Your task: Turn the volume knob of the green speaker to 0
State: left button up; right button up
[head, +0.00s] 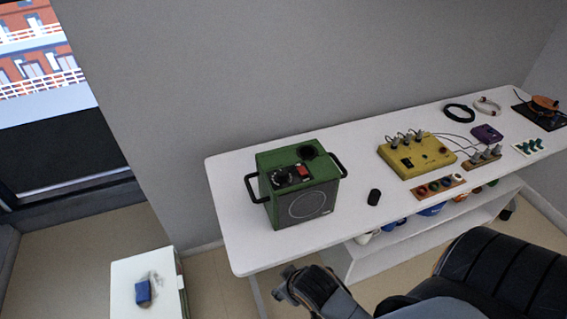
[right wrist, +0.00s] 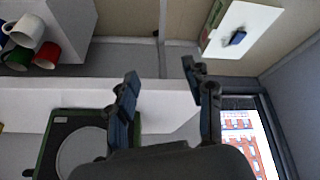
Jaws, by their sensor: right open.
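The green speaker (head: 328,168) stands upright on the left part of the white table, with a black handle on each side and a round grille in front. Its top has a dark dial panel with a black knob (head: 281,177), a red switch (head: 303,170) and a black round part. The knob's setting is too small to read. My right gripper (head: 283,283) is in front of the table edge, apart from the speaker. In the right wrist view, my right gripper (right wrist: 160,72) is open and empty; part of the speaker (right wrist: 48,150) shows at lower left. My left gripper is not in view.
The white table (head: 237,231) also holds a small black object (head: 374,197), a yellow box (head: 430,160) with cables and a strip of knobs (head: 438,187). Mugs stand on the shelf below. A white cabinet (head: 128,273) with a blue item stands at lower left.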

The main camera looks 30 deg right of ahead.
jog(key=w+a+r+n+t+y, duration=0.25)
jog(key=w+r+t, duration=0.95)
jog(key=w+r, duration=1.05)
jog(key=a+r+n+t+y, duration=0.2)
jog(key=a+r+n+y, duration=0.45)
jog(key=r, duration=0.65)
jog(key=s+a+r+n+g+y, duration=0.3)
jog(key=a+n+g+y, duration=0.7)
jog(key=n+g, duration=0.25)
jog(key=m+g+h+p, duration=0.15)
jog(key=g+h, duration=0.55)
jog(key=h, duration=1.2)
send_over(282, 172)
notch_tip(282, 172, down, 6)
pick_arm(q)
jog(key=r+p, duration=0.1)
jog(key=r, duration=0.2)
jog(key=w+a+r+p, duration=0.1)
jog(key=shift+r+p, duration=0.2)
jog(key=shift+p, duration=0.1)
pick_arm(e)
notch_tip(282, 172, down, 13)
jog(key=shift+f, duration=0.1)
